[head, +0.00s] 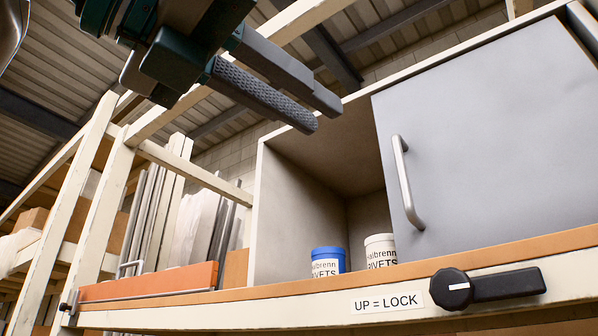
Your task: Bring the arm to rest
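My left gripper (325,114) reaches in from the upper left, in front of the upper left part of a pale cabinet (300,185). Its two grey fingers look a little apart, with a textured pad on one and nothing seen between them. A black lever (508,285) on a round black knob sits on the cream front rail at the lower right. The lever points right, about along the rail, beside a label (389,303) reading "UP = LOCK". The gripper is well apart from the lever. My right gripper is not in view.
A grey door panel (490,130) with a metal handle (406,182) covers the cabinet's right side; its left side is open. A blue-lidded tub (327,262) and a white-lidded tub (380,252) stand there. An orange panel (150,283) and upright sheets (205,230) are at left.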

